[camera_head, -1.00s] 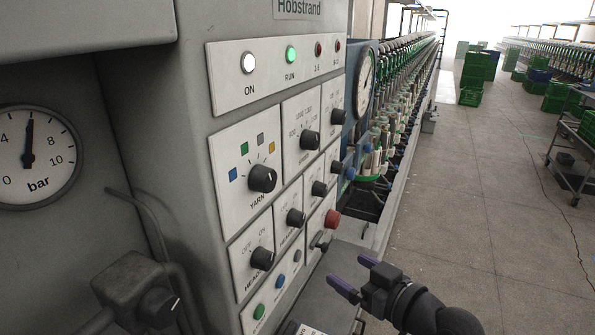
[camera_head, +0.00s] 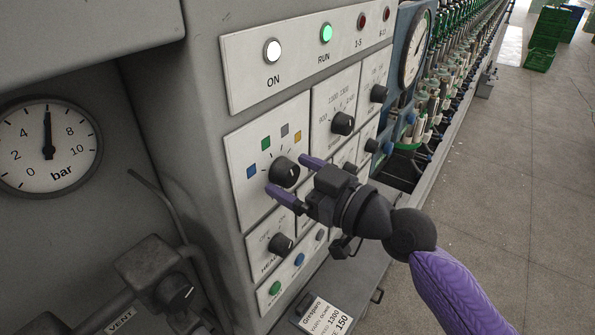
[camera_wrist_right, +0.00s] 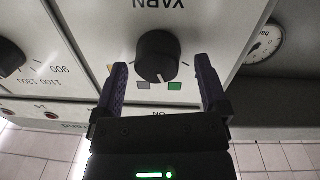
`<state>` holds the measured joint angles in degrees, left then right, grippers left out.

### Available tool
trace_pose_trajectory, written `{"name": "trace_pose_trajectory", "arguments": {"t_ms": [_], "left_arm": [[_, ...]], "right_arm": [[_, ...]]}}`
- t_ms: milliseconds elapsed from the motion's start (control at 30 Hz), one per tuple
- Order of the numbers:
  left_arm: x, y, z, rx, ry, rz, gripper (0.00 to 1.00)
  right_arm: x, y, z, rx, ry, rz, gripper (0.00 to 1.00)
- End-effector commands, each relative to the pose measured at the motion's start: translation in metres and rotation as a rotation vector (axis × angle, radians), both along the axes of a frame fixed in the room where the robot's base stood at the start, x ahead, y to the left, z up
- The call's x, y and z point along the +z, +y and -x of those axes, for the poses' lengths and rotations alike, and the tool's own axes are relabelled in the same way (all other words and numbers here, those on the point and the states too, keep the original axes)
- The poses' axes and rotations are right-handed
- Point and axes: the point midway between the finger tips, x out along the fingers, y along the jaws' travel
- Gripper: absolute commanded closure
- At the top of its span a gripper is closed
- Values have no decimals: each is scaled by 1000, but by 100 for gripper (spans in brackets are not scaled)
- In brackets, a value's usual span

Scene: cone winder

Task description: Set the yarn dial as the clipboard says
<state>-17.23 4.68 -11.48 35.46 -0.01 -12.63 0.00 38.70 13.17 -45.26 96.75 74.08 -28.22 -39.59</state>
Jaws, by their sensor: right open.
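The yarn dial (camera_head: 284,172) is a round black knob on a white panel, with blue, green, grey and yellow squares arched above it. My right gripper (camera_head: 286,174) is open, its purple fingers on either side of the knob. In the right wrist view the knob (camera_wrist_right: 157,55) stands between the fingers (camera_wrist_right: 161,68), with gaps showing; I see no grip. Its pale pointer line faces the grey and green squares there, but I cannot tell which exactly. The clipboard card (camera_head: 326,317) lies low; 1300 and 150 are legible, its yarn line is too small. My left gripper is out of view.
Other black knobs, such as the speed one (camera_head: 343,123) and the heater one (camera_head: 281,245), sit close around the dial. Coloured buttons (camera_head: 299,260) are below. A bar gauge (camera_head: 48,147) and a vent valve (camera_head: 172,290) are at left.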

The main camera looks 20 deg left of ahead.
Motion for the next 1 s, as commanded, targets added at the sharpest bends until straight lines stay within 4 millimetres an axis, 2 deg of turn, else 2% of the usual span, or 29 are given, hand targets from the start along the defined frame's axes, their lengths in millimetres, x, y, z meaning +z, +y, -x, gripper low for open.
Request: {"name": "trace_pose_trajectory", "arguments": {"t_ms": [100,133,500,567,800,1000], "left_arm": [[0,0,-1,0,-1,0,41],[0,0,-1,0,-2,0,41],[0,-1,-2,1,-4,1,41],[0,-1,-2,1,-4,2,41],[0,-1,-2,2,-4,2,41],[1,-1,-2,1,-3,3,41]], "right_arm": [[0,0,0,0,0,0,7],[0,0,0,0,0,0,11],[0,-1,0,0,1,0,89],[0,-1,0,-1,1,-1,100],[0,-1,0,0,24,-8,100],[0,-1,0,-1,117,-42,100]]}}
